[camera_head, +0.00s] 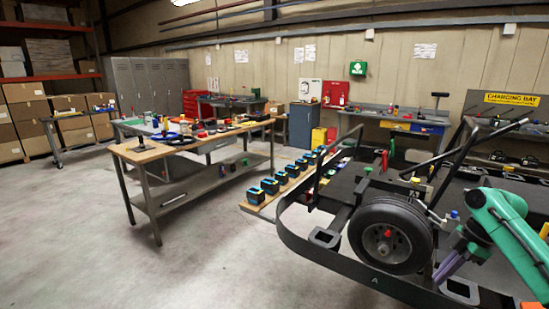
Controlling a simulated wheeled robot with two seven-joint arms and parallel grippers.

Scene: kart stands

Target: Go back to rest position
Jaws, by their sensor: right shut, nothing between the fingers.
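My right arm, green and dark, comes in from the right edge in the head view. My right gripper (450,268) has purple fingers that point down and to the left. Its fingers are together and hold nothing that I can see. It is just right of the kart's black wheel (390,236), in front of the black kart frame (330,250). I cannot tell whether the fingers touch the frame. My left gripper is not in view.
A wooden-topped workbench (150,152) with tools stands left of the kart. Several black and blue batteries (270,186) sit in a row on a low wooden board between them. Grey lockers (150,85) and shelves with boxes stand behind. The concrete floor at the front left is clear.

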